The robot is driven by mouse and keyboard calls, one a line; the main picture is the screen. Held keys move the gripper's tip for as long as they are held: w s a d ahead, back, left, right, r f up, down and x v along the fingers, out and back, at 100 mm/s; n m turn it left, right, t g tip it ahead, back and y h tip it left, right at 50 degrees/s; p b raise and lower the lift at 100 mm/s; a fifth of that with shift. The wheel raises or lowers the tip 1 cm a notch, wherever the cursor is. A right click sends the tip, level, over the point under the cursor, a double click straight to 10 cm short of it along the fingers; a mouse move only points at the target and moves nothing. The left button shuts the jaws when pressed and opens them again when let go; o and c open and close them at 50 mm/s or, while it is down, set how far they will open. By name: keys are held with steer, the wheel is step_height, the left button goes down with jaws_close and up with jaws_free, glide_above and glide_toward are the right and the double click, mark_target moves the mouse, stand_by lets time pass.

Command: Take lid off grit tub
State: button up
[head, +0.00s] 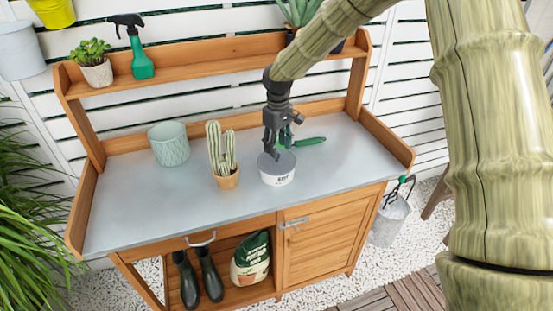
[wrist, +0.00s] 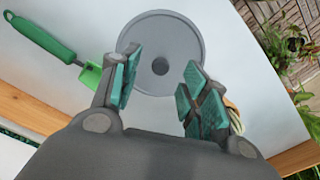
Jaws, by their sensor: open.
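The grit tub (head: 277,177) is a white round tub with dark lettering, standing on the bench top. Its grey round lid (head: 271,162) sits on top of it. In the wrist view the lid (wrist: 180,42) shows from above with a darker round knob (wrist: 160,66) at its centre. My gripper (head: 273,149) points down just above the lid. In the wrist view my gripper (wrist: 160,90) is open, its green-padded fingers apart with nothing between them. The knob appears beyond the fingertips.
A potted cactus (head: 227,177) stands close at the tub's left. A pale green planter (head: 169,144) is farther left. A green-handled tool (head: 309,141) lies behind the tub; its handle (wrist: 40,38) shows in the wrist view. The bench top (head: 345,165) is clear at the right.

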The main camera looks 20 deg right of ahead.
steer(key=shift+w+a+f+p, duration=0.15)
steer(key=shift+f+p, duration=0.45)
steer(key=shift+f, duration=1.35)
steer(key=shift+c, duration=0.2)
steer(key=c, duration=0.9)
